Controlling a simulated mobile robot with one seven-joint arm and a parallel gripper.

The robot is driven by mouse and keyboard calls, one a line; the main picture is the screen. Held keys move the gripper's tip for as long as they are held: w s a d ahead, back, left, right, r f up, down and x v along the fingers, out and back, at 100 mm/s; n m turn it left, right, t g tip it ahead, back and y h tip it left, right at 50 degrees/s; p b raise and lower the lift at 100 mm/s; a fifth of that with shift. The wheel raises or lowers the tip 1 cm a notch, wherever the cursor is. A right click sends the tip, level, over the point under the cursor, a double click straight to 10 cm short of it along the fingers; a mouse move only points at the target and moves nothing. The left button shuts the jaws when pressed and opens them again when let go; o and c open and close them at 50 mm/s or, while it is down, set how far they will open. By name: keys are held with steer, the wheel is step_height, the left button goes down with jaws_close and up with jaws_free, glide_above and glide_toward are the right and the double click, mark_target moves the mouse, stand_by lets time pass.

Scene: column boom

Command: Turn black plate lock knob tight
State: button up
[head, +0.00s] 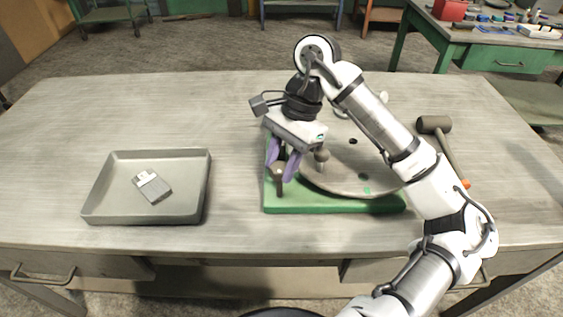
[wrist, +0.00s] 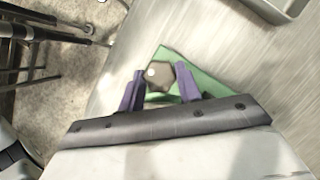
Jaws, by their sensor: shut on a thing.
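In the wrist view, the knob (wrist: 160,76) shows between the fingertips (wrist: 160,80), above the green corner. A large round grey plate (head: 340,180) lies on the base, partly hidden by my arm. A second, similar knob (head: 321,156) stands to the right of my gripper, near the plate's left edge.
A grey metal tray (head: 100,199) with a small grey block-like object (head: 153,187) stands at the left. A mallet (head: 440,128) lies right of the base, close to my arm. The table (head: 150,105) is clear at the back left.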

steer(key=m+b, duration=0.1)
steer(key=b, duration=0.1)
steer(key=m+t+b, duration=0.1)
steer(key=m+b, duration=0.1)
steer(key=b, duration=0.1)
steer(key=shift+d+f+y+b, duration=0.1)
steer(key=shift+f+y+b, duration=0.25)
steer(key=shift+f+y, duration=0.05)
steer(key=m+t+b, duration=0.1)
steer(key=m+b, duration=0.4)
steer(key=shift+s+r+t, duration=0.1)
steer(key=shift+s+t, duration=0.1)
steer(key=shift+t, duration=0.2)
steer(key=m+t+b, duration=0.1)
steer(key=m+b, duration=0.3)
steer(key=shift+s+r+t, duration=0.1)
steer(key=shift+t, duration=0.3)
steer(key=m+t+b, duration=0.1)
steer(key=m+b, duration=0.1)
steer(key=m, duration=0.3)
steer(key=shift+s+r+h+b, duration=0.1)
steer(key=shift+s+h+b, duration=0.05)
steer(key=shift+h+b, duration=0.25)
steer(key=shift+m+t, duration=0.3)
steer(key=shift+m, duration=0.1)
steer(key=o, duration=1)
steer(key=shift+c, duration=0.2)
steer(key=shift+r, duration=0.15)
